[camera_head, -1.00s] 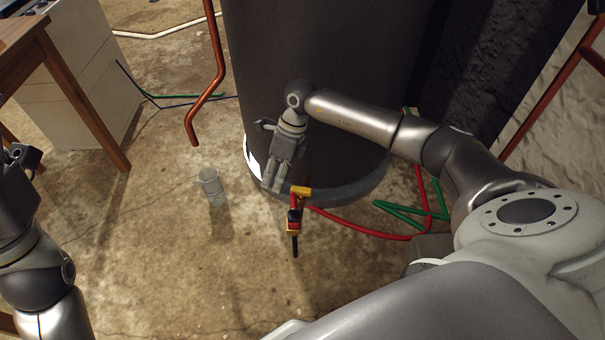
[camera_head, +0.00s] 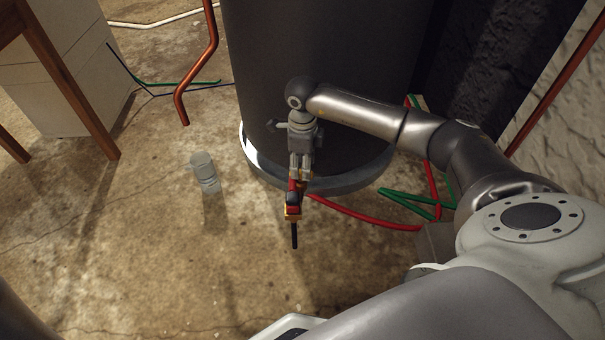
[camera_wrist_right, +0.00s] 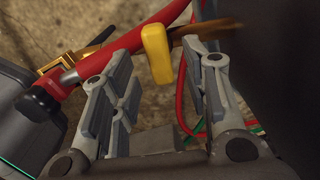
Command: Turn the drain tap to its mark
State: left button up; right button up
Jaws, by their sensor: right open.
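The drain tap (camera_head: 293,207), with a red and brass-yellow body and a black lower end, sticks out near the foot of the dark tank. My right gripper (camera_head: 301,176) points down at it from above, its fingertips hiding the tap's top. In the right wrist view, the tap's yellow lever (camera_wrist_right: 157,54) shows between the tips of the two spread fingers of the open gripper (camera_wrist_right: 160,68). A gap shows on each side of the lever; I see no clear contact. I cannot make out the mark. My left gripper is out of view.
The large dark tank (camera_head: 325,65) stands behind the tap on a grey base ring (camera_head: 350,181). Red and green hoses (camera_head: 365,221) lie to the right. The floor in front is open.

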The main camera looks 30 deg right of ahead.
jog(key=shift+f+b, duration=0.35)
jog(key=shift+f, duration=0.7)
jog(key=shift+c, duration=0.2)
grip_shut()
